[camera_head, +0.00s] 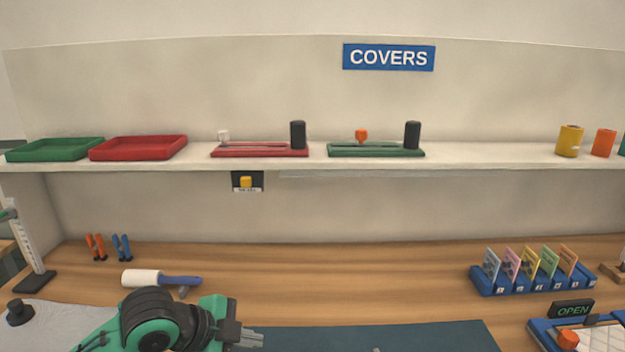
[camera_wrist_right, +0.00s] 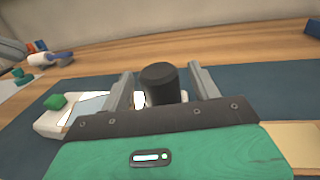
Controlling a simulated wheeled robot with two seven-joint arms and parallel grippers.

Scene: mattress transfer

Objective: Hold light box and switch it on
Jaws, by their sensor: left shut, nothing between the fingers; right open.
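In the right wrist view, a pale box with a bright panel (camera_wrist_right: 62,118), which looks like the light box, lies on the dark blue mat. A green knob (camera_wrist_right: 55,101) sits at its left end. A black cylinder (camera_wrist_right: 160,85) stands between the fingers of my right gripper (camera_wrist_right: 160,72), which is open; I cannot tell whether the fingers touch it. My gripper body hides the near part of the box. In the head view my left gripper (camera_head: 250,338) is shut and empty, low at the mat's left. The box and right gripper are outside the head view.
A yellow button (camera_head: 246,182) on a black plate is under the shelf (camera_head: 460,158). A lint roller (camera_head: 160,279) lies behind my left arm. The card rack (camera_head: 482,284) stands at right. The visible dark mat (camera_head: 400,335) is mostly clear in the head view.

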